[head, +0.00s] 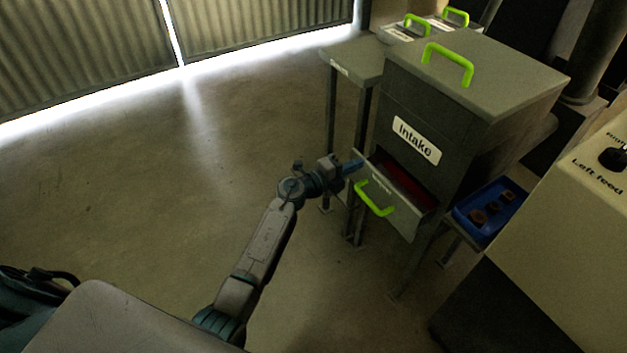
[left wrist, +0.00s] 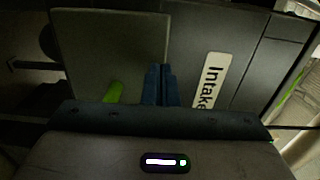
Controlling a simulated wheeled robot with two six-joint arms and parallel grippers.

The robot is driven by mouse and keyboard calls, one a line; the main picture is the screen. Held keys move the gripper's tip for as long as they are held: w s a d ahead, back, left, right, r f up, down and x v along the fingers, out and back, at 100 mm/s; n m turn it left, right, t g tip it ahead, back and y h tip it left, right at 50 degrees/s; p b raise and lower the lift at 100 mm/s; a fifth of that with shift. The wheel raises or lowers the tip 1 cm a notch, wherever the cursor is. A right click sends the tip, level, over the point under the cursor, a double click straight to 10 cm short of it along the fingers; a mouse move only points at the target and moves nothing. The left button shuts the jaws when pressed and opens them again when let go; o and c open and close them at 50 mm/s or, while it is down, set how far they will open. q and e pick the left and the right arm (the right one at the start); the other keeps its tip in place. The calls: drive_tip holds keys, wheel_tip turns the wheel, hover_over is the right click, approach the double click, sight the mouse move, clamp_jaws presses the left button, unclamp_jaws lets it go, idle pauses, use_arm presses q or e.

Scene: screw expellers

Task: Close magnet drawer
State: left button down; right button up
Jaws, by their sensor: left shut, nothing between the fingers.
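The magnet drawer (head: 408,217) is a grey drawer with a green handle (head: 374,199), low on the front of the grey cabinet labelled "Intake" (head: 416,138). It is pulled partly out, and its dark red inside shows from above. My left gripper (head: 356,163) is shut and empty, with its blue fingers beside the drawer's upper left corner. I cannot tell whether they touch it. In the left wrist view the shut blue fingers (left wrist: 160,85) point at grey panels, with the green handle (left wrist: 114,92) to their left and the "Intake" label to their right. My right gripper does not show.
A blue tray (head: 515,196) with several brown pieces sits right of the cabinet. A pale machine (head: 585,215) marked "Left feed" stands at the right. A grey side table (head: 352,60) stands behind the cabinet. The floor to the left is clear.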

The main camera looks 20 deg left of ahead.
sight(387, 149)
use_arm(q)
drive_tip(key=x, duration=0.7)
drive_tip(key=shift+w, duration=0.1)
drive_tip(key=shift+r, duration=0.25)
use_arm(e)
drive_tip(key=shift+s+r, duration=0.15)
use_arm(q)
drive_tip(key=shift+d+r, duration=0.1)
